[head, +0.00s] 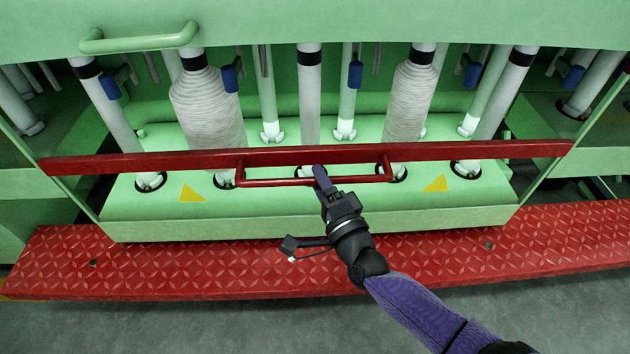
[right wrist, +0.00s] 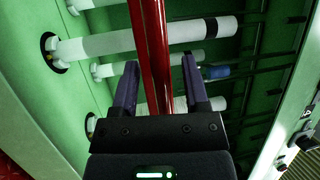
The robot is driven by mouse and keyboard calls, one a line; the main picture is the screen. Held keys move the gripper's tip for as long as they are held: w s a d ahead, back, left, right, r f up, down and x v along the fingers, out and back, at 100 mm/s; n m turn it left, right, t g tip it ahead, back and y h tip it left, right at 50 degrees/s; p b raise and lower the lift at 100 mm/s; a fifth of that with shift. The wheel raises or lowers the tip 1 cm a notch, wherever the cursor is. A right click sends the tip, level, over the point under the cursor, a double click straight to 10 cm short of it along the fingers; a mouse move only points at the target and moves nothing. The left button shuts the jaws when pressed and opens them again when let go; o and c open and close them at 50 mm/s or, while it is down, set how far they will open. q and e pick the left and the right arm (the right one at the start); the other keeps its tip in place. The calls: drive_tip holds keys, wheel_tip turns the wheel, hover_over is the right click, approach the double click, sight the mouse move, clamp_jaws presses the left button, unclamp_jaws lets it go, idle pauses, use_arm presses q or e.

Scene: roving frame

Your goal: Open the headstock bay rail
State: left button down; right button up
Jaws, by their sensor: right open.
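The red bay rail (head: 450,152) runs level across the front of the green headstock bay. Its red handle (head: 265,183) hangs along the middle of the rail's near side. My right gripper (head: 318,170) is at the middle of this handle. In the right wrist view its two purple fingers (right wrist: 158,75) are apart, with red bar (right wrist: 149,40) running between them. I cannot tell whether either finger touches the bar. The right gripper and wrist hide a little of the handle's middle. My left gripper is not in view.
White spindles and thread-wound bobbins (head: 208,105) stand behind the rail on a green deck (head: 320,213) with yellow warning triangles. A green handle (head: 140,42) sits on the upper panel. A red tread-plate step (head: 180,265) runs along the front, with grey floor before it.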

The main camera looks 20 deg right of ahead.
drive_tip(key=shift+w+r, duration=0.1)
drive_tip(key=shift+w, duration=0.3)
clamp_jaws()
idle(1.2)
